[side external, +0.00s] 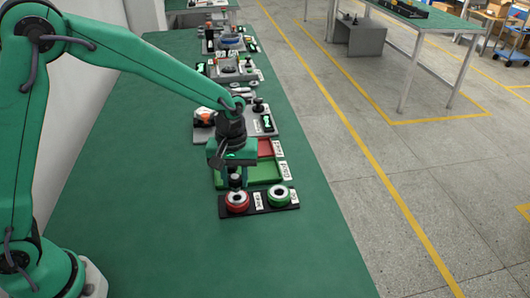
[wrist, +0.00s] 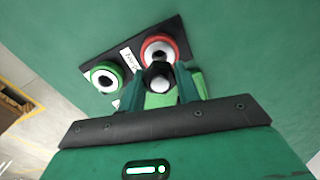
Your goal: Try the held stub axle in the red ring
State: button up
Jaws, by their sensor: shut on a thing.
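My gripper (side external: 235,176) is shut on the stub axle (side external: 235,183), a short dark cylinder pointing down. The red ring (side external: 237,203) sits at the left end of a black plate. It also shows in the wrist view (wrist: 148,41), just beyond the axle's end. The axle is right over or just behind the ring; its dark centre still shows beside the axle. I cannot tell whether they touch.
A green ring (side external: 279,197) sits to the right on the same black plate (side external: 259,209), with white labels. A green tray (side external: 262,176) and a red tray (side external: 265,149) lie behind. More stations line the bench farther back. The bench in front is clear.

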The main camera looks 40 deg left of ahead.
jog(key=shift+f, duration=0.9)
jog(key=shift+f, duration=0.65)
dwell(2.5)
jog(key=shift+r, duration=0.9)
dwell(0.5)
jog(key=shift+r, duration=1.85)
jog(key=shift+f, duration=0.25)
jog(key=shift+f, duration=1.9)
